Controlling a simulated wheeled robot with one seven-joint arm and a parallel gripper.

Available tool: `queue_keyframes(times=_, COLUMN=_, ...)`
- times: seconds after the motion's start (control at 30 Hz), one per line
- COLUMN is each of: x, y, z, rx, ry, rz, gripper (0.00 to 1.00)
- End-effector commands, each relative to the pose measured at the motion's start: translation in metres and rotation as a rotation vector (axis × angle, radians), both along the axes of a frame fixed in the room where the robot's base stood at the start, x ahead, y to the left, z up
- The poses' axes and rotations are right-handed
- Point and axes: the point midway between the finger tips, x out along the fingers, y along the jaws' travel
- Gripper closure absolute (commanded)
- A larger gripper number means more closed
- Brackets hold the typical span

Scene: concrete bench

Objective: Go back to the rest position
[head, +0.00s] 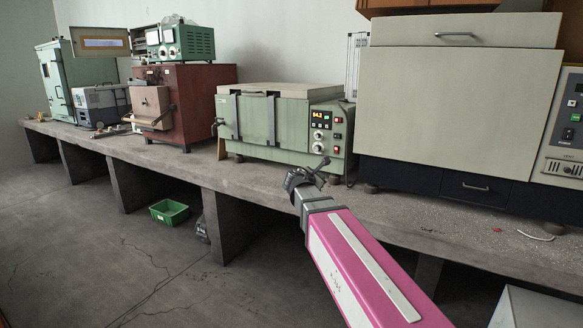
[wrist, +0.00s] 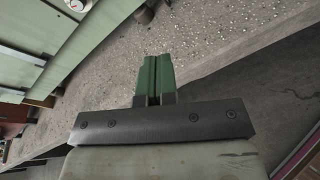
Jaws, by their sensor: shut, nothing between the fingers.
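My gripper (head: 318,167) is at the end of my pink and grey arm in the head view, in front of the green oven with the lit display. In the wrist view my gripper (wrist: 155,62) shows two green fingers side by side, closed together with nothing between them. The fingers point over the concrete bench top (wrist: 215,45). The gripper appears apart from the oven; its exact height over the bench is hard to tell.
The green oven (head: 270,150) stands behind my gripper. A large beige cabinet (head: 455,105) stands to its right and a red-brown furnace (head: 195,95) to its left. A green bin (head: 170,212) sits on the floor below the bench. The floor at left is open.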

Motion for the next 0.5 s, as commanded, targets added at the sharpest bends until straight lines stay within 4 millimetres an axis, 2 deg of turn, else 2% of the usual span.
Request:
queue_keyframes(times=0.17, x=-0.027, y=-0.034, z=-0.064, rx=0.309, ry=0.000, rz=-0.160, gripper=1.00)
queue_keyframes(times=0.27, x=-0.054, y=-0.056, z=-0.115, rx=0.555, ry=-0.006, rz=-0.328, gripper=1.00)
queue_keyframes(times=0.4, x=-0.105, y=-0.081, z=-0.189, rx=0.919, ry=-0.029, rz=-0.657, gripper=1.00)
queue_keyframes(times=0.5, x=-0.146, y=-0.090, z=-0.234, rx=1.150, ry=-0.056, rz=-0.937, gripper=1.00)
